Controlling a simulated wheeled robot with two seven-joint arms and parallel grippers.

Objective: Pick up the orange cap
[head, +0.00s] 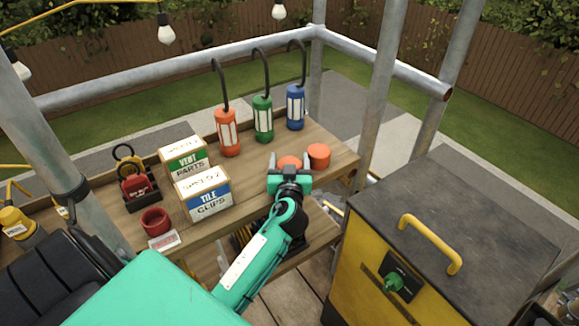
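Two orange round pieces stand side by side at the right end of the wooden shelf. One orange cap (288,162) shows between the fingers of my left gripper (289,161). The other orange cap (319,155) stands just right of the gripper, with its flat top and side in view. The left gripper's fingers are spread, one on each side of the nearer orange piece; I cannot see contact. The gripper body hides that piece's lower part. My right gripper is not in view.
Vent parts (187,160) and tile clips (205,195) boxes and a red cup (155,221) are to the left. A yellow cabinet (440,230) and metal poles stand right.

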